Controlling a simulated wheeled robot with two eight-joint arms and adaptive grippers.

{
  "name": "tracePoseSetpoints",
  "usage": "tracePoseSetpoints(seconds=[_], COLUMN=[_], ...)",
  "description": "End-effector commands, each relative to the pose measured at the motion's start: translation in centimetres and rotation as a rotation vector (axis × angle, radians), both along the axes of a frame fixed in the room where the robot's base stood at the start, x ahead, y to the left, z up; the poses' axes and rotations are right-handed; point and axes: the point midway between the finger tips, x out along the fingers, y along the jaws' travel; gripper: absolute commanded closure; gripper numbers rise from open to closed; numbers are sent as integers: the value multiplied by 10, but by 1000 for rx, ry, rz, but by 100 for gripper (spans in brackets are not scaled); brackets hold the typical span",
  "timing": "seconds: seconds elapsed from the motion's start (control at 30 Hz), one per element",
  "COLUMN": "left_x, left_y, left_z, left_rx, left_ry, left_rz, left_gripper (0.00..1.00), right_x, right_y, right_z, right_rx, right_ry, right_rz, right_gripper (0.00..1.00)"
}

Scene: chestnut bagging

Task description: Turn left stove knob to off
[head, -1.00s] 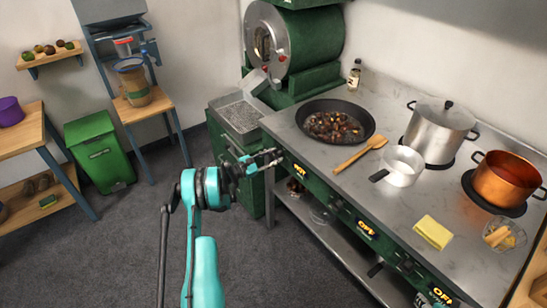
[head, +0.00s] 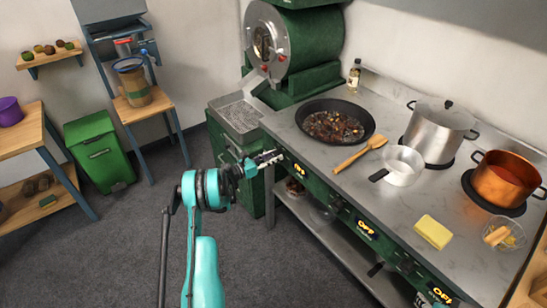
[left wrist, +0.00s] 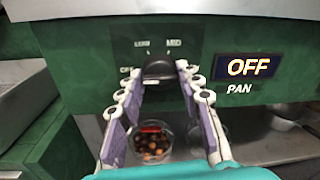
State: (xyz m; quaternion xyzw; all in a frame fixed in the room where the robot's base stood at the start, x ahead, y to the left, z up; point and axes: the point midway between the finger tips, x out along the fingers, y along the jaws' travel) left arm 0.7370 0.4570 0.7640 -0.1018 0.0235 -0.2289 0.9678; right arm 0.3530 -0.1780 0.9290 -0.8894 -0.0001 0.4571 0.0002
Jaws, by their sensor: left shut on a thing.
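The left stove knob (left wrist: 158,68) is a dark round knob on the green front panel, between faint labels in the left wrist view. My left gripper (left wrist: 161,80) is shut on it, one finger on each side. A lit display beside it reads OFF (left wrist: 248,67), with PAN below. In the head view my left gripper (head: 268,158) reaches the panel at the left end of the stove (head: 345,185) and largely hides the knob. The pan (head: 336,121) of chestnuts stands above on the stove top. My right gripper is not in view.
A shelf with a bowl of chestnuts (left wrist: 152,143) lies below the panel.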

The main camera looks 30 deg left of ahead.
Motion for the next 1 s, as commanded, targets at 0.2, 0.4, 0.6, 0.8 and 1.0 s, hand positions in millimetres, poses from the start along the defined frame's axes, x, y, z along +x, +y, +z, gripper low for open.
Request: tracePoseSetpoints(seconds=[0.2, 0.4, 0.6, 0.8, 1.0], left_x=[1, 1, 0, -5, -38], left_y=[2, 2, 1, 4, 22], left_z=[1, 1, 1, 0, 0], left_rx=[-4, -3, -2, -1, -1], left_ry=[-1, 0, 0, 0, 0], left_rz=[7, 6, 3, 2, 7], left_gripper=[94, 45, 45, 45, 45], right_x=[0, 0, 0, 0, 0], right_y=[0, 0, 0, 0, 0], right_z=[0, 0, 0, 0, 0], right_rx=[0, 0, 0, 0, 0], right_ry=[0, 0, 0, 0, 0], right_rz=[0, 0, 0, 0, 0], right_gripper=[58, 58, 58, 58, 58])
